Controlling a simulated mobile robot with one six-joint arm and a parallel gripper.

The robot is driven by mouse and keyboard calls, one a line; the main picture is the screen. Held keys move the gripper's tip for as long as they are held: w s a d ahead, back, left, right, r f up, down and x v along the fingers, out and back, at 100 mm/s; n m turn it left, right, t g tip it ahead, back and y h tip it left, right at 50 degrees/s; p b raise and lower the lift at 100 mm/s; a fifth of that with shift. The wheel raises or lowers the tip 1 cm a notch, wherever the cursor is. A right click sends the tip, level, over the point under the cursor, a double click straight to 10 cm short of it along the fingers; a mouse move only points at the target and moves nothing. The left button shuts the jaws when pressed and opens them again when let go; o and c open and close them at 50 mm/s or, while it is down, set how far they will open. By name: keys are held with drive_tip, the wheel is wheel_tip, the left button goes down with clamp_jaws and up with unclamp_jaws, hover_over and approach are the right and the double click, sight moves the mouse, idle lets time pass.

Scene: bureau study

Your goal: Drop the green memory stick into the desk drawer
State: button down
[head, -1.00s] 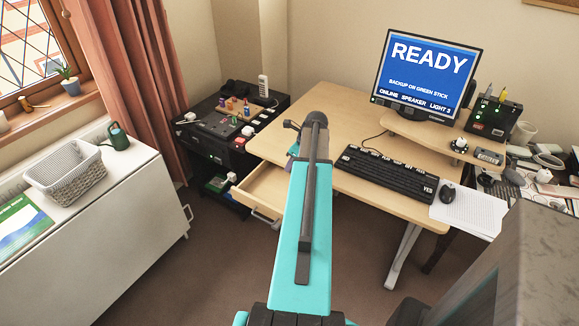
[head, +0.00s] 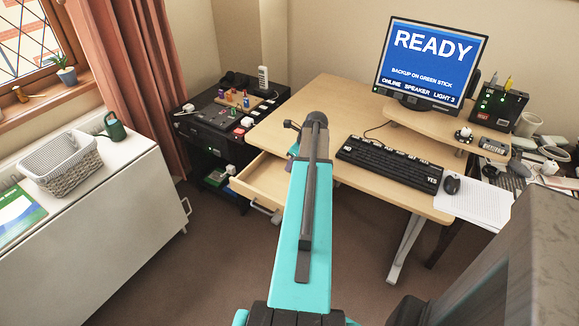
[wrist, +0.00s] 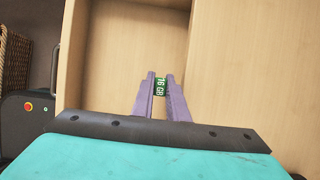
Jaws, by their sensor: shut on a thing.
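The green memory stick (wrist: 160,87), marked 16 GB, sits between the two purple fingers of my gripper (wrist: 161,77) in the wrist view. My gripper is shut on it. The fingers and stick appear over the open desk drawer (wrist: 115,60), whose pale wooden floor looks empty where it shows. How high the stick is above the floor I cannot tell. In the head view the open drawer (head: 262,180) juts from the left side of the desk (head: 322,98), and my arm covers its right part. The stick is hidden there behind my arm.
The desk top lies close at the drawer's right. A black cabinet (head: 215,178) with small items on top stands at the left. The desk bears a keyboard (head: 390,163) and a monitor (head: 430,62) reading READY. A woven basket (head: 62,165) stands on the white side table.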

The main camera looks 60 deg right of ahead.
drive_tip(key=c, duration=1.7)
unclamp_jaws()
drive_tip(key=shift+o, duration=0.2)
drive_tip(key=v, duration=1.4)
drive_tip(key=shift+b, duration=0.45)
drive_tip(key=shift+a+f, duration=0.1)
drive_tip(key=shift+f, duration=0.1)
